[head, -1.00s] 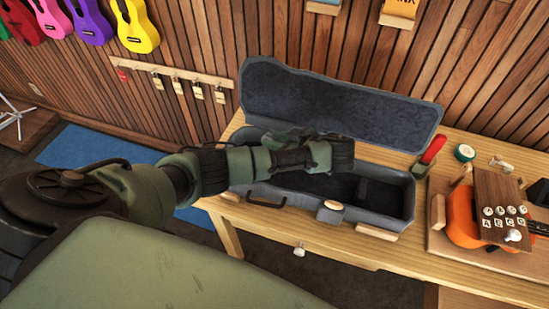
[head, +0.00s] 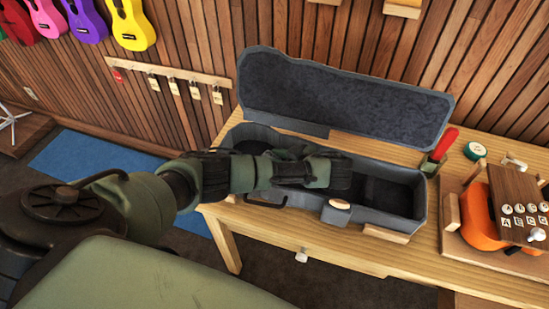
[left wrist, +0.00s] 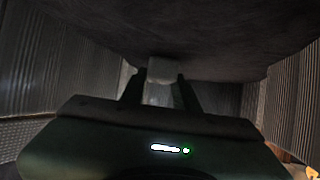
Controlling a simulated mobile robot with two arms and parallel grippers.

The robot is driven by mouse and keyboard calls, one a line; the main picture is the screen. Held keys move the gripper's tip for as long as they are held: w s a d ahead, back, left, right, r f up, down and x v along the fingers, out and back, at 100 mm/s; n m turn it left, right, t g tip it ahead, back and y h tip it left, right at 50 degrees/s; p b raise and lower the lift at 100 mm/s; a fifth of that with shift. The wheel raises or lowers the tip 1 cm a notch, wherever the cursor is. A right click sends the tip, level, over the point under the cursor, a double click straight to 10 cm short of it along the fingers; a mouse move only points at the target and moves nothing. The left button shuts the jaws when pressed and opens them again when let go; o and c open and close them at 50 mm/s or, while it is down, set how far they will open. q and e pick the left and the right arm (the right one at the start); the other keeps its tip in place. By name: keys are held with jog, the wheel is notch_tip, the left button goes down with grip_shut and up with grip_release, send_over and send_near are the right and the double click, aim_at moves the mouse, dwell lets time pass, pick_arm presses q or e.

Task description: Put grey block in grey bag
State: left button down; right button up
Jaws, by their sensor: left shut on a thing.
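A small light grey block (left wrist: 160,68) shows in the left wrist view, held between the two dark fingers of my left gripper (left wrist: 160,80). The only grey bag-like thing in view is an open grey instrument case (head: 407,193) on the table, its lid (head: 345,95) raised against the back. In the head view my left gripper (head: 340,178) is over the case's middle, with its fingers and the block hidden. In the left wrist view, the case's dark lining (left wrist: 200,25) fills the top, close beyond the block; I cannot tell whether they touch. My right gripper is out of view.
The wooden table (head: 330,255) has a clear front strip. Right of the case stand a red-handled tool (head: 443,145), a green-and-white roll (head: 475,151) and an orange ukulele body (head: 477,225) under a wooden piece. A slatted wall is behind.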

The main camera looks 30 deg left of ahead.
pick_arm(q)
jog(key=shift+f, duration=0.15)
jog(key=c, duration=1.1)
grip_release()
jog(key=shift+o, duration=0.2)
jog(key=shift+d+r, duration=0.15)
jog(key=shift+r, duration=0.15)
jog(key=p+v, duration=0.7)
jog(key=v, duration=0.3)
jog(key=shift+s+d+r, duration=0.1)
jog(key=shift+d+r, duration=0.05)
jog(key=shift+d, duration=0.1)
jog(key=shift+d+r, duration=0.15)
jog(key=shift+d, duration=0.35)
